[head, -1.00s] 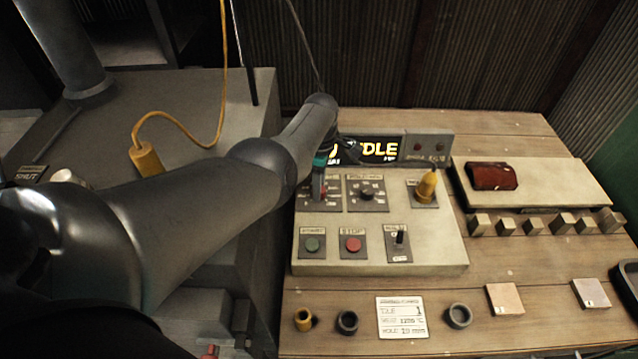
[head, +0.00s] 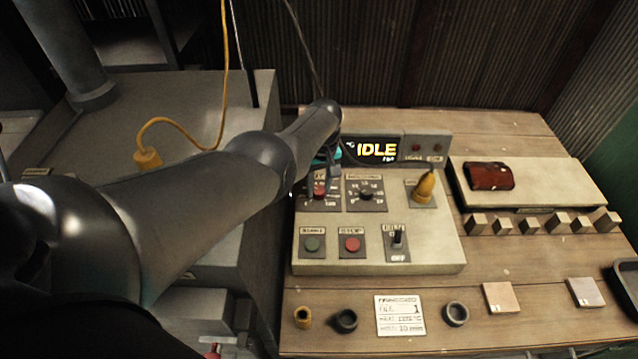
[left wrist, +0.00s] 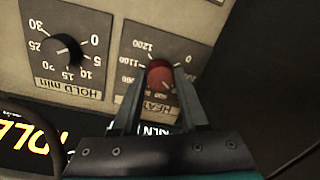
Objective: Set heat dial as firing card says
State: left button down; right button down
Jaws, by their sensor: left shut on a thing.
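The heat dial is a red knob (left wrist: 159,74) on a dark plate labelled HEAT, with numbers such as 1100 and 1200 around it. It also shows in the head view (head: 320,192), partly covered by my arm. My left gripper (left wrist: 158,84) has its fingers on both sides of the knob, shut on it. The knob's pointer is hidden. The right gripper is not in view.
The black hold dial (head: 367,193) sits right of the heat dial. The display (head: 377,149) reads IDLE. Green (head: 312,244) and red (head: 352,244) buttons, a black switch (head: 398,240) and a yellow lever (head: 426,186) share the panel. Rings and tiles lie in front.

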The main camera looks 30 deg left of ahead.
pick_arm(q)
jog(key=m+p, duration=0.1)
jog(key=m, duration=0.4)
jog(key=shift+m, duration=0.3)
jog(key=m+p, duration=0.1)
jog(key=m, duration=0.3)
jog(key=shift+s, duration=0.1)
jog(key=m, duration=0.5)
jog(key=shift+m+t+p, duration=0.3)
jog(key=shift+m+p, duration=0.05)
jog(key=shift+m, duration=0.05)
jog(key=m, duration=0.4)
jog(key=shift+a+m, duration=0.1)
jog(key=shift+m, duration=0.2)
jog(key=m, duration=0.4)
jog(key=shift+m, duration=0.3)
jog(key=m, duration=0.4)
jog(key=shift+a, duration=0.1)
jog(key=m+b, duration=0.1)
jog(key=m, duration=0.4)
jog(key=shift+h+b, duration=0.3)
jog(key=shift+m+b, duration=0.65)
jog(key=shift+m, duration=1.35)
